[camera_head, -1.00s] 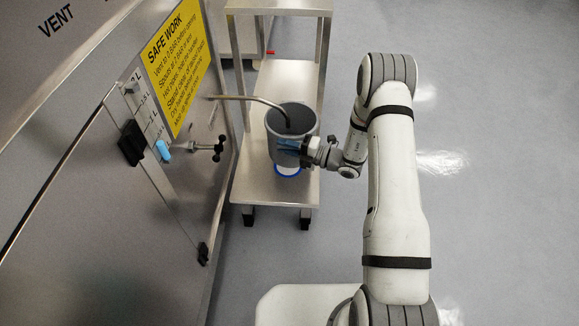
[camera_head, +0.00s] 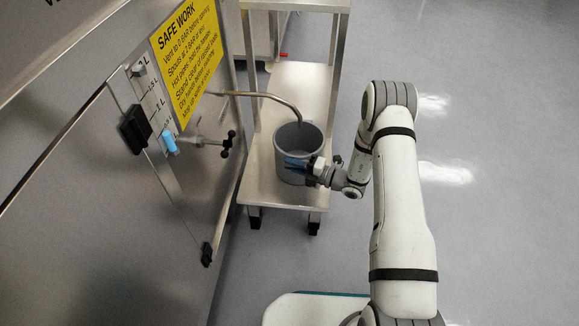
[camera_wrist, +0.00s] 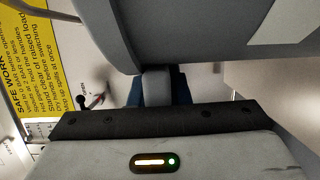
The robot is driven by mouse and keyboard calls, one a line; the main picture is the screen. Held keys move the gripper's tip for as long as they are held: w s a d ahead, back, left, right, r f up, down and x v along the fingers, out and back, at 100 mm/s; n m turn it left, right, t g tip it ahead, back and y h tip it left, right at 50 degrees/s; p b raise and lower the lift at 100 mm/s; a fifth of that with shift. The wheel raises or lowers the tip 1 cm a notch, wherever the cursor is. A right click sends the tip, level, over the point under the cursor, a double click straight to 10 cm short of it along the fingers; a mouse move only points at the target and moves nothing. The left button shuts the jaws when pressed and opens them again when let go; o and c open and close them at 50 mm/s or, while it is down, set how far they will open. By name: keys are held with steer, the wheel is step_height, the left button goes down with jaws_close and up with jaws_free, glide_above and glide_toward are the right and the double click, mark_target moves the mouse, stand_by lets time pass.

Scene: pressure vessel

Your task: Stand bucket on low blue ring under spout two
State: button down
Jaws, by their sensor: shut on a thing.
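A grey bucket (camera_head: 290,172) is upright over the steel cart's top, near its front end. My gripper (camera_head: 308,167) is shut on the bucket's right side. In the wrist view the bucket (camera_wrist: 200,40) fills the upper part, close against my gripper (camera_wrist: 158,85). A curved steel spout (camera_head: 262,96) reaches from the vessel wall, and its end hangs over the far part of the bucket's mouth. The low blue ring is hidden now, seemingly behind or under the bucket. I cannot tell whether the bucket's base touches it.
The steel cart (camera_head: 262,185) stands beside the vessel panel (camera_head: 90,200). A black valve handle (camera_head: 228,144) juts out left of the cart. A level scale with a blue marker (camera_head: 169,142) and a yellow safety sign (camera_head: 188,60) are on the panel. The floor (camera_head: 500,150) right is clear.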

steer(key=shift+r, duration=0.1)
steer(key=c, duration=1.4)
jaws_free()
steer(key=shift+o, duration=0.2)
